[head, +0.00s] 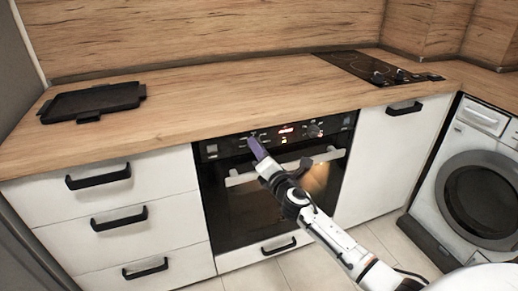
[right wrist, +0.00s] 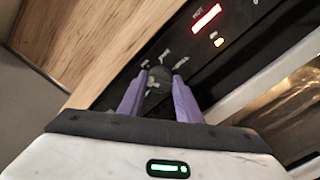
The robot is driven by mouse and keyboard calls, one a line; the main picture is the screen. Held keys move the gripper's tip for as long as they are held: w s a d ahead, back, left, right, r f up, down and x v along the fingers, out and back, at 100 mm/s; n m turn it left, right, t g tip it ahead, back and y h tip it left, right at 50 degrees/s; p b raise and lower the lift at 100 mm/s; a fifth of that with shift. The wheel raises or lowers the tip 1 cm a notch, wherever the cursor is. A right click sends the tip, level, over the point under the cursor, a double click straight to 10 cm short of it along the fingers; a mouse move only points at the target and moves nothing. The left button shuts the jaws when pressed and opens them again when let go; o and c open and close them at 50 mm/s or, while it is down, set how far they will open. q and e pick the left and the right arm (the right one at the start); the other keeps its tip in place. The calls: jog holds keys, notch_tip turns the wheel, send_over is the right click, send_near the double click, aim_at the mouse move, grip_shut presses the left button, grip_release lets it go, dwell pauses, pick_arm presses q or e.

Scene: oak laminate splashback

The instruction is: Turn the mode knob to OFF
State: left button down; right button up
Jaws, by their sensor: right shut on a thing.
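The oven's black control panel (head: 228,147) is below the worktop, with a red lit display (head: 286,130). My right gripper (head: 254,143) reaches the panel left of the display. In the right wrist view its two purple fingers (right wrist: 160,90) are shut on a dark round knob (right wrist: 159,77), one finger on each side. Small white labels surround this knob, too blurred to read, so I cannot tell its setting. In the head view the fingers largely hide it. A second knob (head: 315,130) is right of the display. My left gripper is not in view.
The oven door handle (head: 240,180) runs below the panel, close under my right gripper. The oven window glows warm inside. The wooden worktop (head: 200,103) overhangs the panel and holds a black tray (head: 90,101) and a hob (head: 350,66). A washing machine (head: 445,205) stands at right.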

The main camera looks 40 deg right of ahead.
jog(key=n+p, duration=0.1)
jog(key=n, duration=0.4)
jog(key=shift+r+n, duration=0.15)
jog(key=shift+n, duration=0.15)
jog(key=n+p, duration=0.1)
jog(key=n, duration=0.1)
jog(key=shift+n+p, duration=0.3)
jog(key=shift+n, duration=0.1)
jog(key=n+p, duration=0.1)
jog(key=n, duration=0.1)
jog(key=shift+n, duration=0.3)
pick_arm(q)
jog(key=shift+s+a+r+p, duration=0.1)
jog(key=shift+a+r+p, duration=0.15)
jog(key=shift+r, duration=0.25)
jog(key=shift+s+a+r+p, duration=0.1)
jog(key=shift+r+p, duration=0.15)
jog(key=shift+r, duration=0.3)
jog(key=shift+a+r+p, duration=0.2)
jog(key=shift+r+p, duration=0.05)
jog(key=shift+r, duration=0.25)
pick_arm(e)
jog(key=shift+a+n, duration=0.1)
jog(key=shift+n, duration=1.5)
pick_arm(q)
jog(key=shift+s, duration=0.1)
pick_arm(e)
jog(key=o, duration=1)
jog(key=shift+o, duration=0.2)
